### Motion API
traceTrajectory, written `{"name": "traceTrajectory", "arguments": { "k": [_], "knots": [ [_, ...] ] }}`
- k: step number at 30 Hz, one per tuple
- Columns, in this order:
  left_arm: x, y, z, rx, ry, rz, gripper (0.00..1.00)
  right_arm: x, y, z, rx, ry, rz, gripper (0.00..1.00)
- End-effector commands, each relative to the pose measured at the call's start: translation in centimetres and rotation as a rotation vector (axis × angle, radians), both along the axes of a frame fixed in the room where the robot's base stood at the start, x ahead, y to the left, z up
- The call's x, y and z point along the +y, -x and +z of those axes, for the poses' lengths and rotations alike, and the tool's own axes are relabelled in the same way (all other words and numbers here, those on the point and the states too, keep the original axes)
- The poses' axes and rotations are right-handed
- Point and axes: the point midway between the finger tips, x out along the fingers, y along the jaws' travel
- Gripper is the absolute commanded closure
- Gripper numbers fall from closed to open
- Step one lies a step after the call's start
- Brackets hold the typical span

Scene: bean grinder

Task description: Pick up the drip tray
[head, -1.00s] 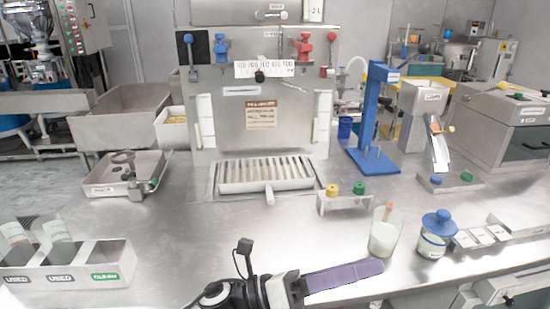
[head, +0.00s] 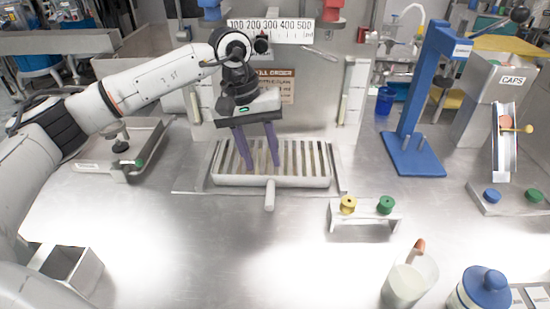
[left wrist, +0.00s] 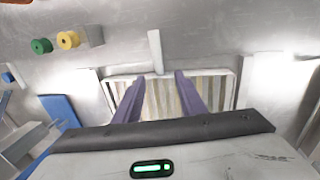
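The drip tray (head: 306,182) is a pale, slatted rectangular tray in front of the steel machine. Its short handle (head: 269,197) points toward me. My left gripper (head: 262,168) reaches in from the left and hangs over the tray, its two purple fingers pointing down and spread apart with nothing between them. In the left wrist view the tray rim (left wrist: 216,73) runs across behind the fingertips (left wrist: 159,76), and the handle (left wrist: 156,50) lies beyond them, roughly in line with the gap. I cannot tell whether the fingertips touch the slats. My right gripper is not in view.
A small stand (head: 362,213) with a yellow and a green knob sits right of the handle. A blue press (head: 415,150) and caps dispenser (head: 482,112) stand farther right. A cup (head: 408,283) and blue-lidded jar (head: 484,290) are at front right. The counter before the tray is clear.

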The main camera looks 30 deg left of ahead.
Motion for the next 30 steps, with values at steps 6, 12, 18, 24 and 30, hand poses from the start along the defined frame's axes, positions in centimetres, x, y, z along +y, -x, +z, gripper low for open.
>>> {"name": "traceTrajectory", "arguments": {
  "k": [6,12,18,24,30],
  "knots": [
    [-0.5,-0.2,-2.1,-0.001,0.003,-0.001,0.63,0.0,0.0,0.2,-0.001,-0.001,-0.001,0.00],
    [-1.0,-0.3,-4.7,0.004,0.004,0.000,0.63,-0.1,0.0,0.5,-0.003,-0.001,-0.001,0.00],
    [-1.5,-0.6,-6.9,0.001,0.005,-0.001,0.63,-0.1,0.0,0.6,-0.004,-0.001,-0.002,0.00],
    [-1.5,-0.7,-7.1,-0.001,0.005,0.000,0.63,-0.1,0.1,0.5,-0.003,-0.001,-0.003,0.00],
    [-1.5,-0.7,-7.1,-0.001,0.005,0.000,0.86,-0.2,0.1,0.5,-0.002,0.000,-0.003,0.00]
  ]
}}
